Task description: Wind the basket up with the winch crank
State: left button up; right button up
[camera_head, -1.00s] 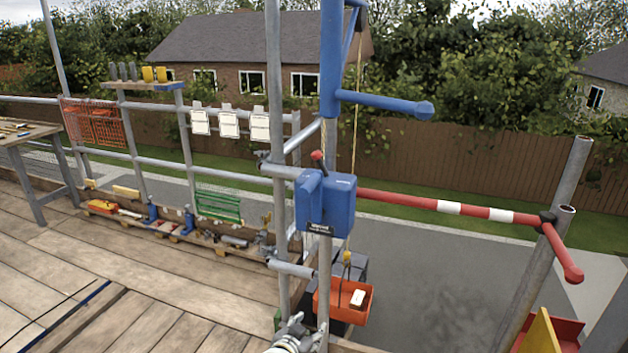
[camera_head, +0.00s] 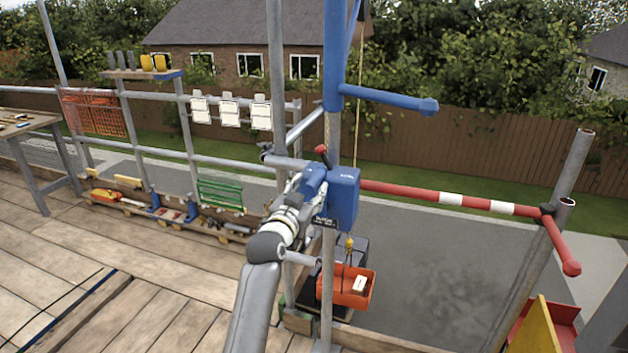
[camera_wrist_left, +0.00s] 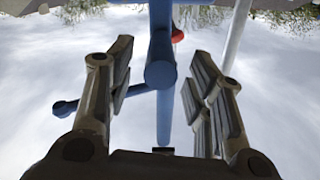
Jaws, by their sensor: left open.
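The blue winch box (camera_head: 345,196) is fixed to the upright pole, with a red-knobbed lever (camera_head: 321,151) at its top left. The orange basket (camera_head: 345,288) hangs below it from a hook and rope, with a pale block inside. My left gripper (camera_head: 303,183) is raised against the left side of the winch in this view. Its fingers are partly hidden and contact cannot be told. In the left wrist view, its fingers (camera_wrist_left: 163,88) are spread apart, with a round-ended blue bar (camera_wrist_left: 160,74) showing between them. A red piece (camera_wrist_left: 177,35) shows beyond. My right gripper is not in view.
A blue arm (camera_head: 390,99) sticks out above the winch. A red-and-white barrier bar (camera_head: 450,199) runs right from it. Scaffold poles (camera_head: 277,80) stand close to my left arm. The plank deck (camera_head: 130,255) at left is mostly clear.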

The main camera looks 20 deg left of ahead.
aim_at(314, 182)
pick_arm(q)
jog(key=shift+w+p, duration=0.35)
jog(key=shift+w, duration=1.95)
jog(key=shift+c, duration=0.4)
grip_shut()
